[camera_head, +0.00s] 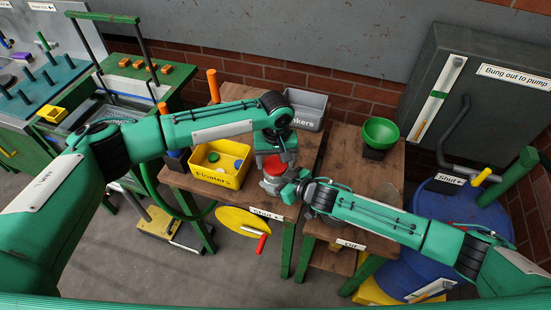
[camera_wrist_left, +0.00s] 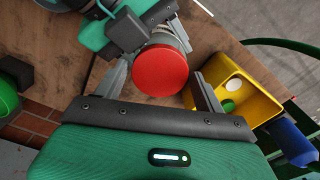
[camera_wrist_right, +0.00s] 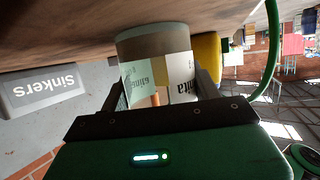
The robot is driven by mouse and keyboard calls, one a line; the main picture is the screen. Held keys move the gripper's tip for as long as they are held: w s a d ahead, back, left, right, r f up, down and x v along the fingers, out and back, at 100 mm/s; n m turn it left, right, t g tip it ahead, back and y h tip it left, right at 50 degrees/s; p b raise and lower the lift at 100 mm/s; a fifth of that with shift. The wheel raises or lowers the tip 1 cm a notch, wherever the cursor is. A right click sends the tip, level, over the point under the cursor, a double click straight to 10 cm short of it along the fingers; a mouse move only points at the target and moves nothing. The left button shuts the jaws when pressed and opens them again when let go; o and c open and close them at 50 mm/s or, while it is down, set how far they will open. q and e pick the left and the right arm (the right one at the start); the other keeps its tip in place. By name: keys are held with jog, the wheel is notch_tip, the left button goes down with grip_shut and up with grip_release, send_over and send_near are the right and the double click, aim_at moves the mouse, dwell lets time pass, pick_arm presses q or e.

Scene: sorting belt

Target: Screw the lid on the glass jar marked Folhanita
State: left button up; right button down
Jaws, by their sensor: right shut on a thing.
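The glass jar (camera_head: 269,186) stands on the wooden bench; its label, ending in "nita", shows in the right wrist view (camera_wrist_right: 178,80). My right gripper (camera_wrist_right: 160,92) is shut on the jar from the side. The red lid (camera_wrist_left: 160,70) sits on top of the jar, seen from above in the left wrist view; it also shows in the head view (camera_head: 274,164). My left gripper (camera_wrist_left: 160,72) is above the jar with its fingers open on either side of the lid, a small gap at each. The jar's mouth and thread are hidden.
A yellow bin marked Floaters (camera_head: 215,179) stands left of the jar, with coloured discs in it. A grey bin marked Sinkers (camera_wrist_right: 42,92) stands behind. A green bowl (camera_head: 381,133) on a dark block is to the right. A yellow disc (camera_head: 238,222) is at the bench's front edge.

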pick_arm(q)
jog(key=c, duration=0.8)
jog(key=o, duration=1.1)
jog(key=shift+r, duration=0.1)
jog(key=shift+r, duration=2.2)
notch_tip(320, 180, up, 4)
jog(key=shift+f, duration=0.25)
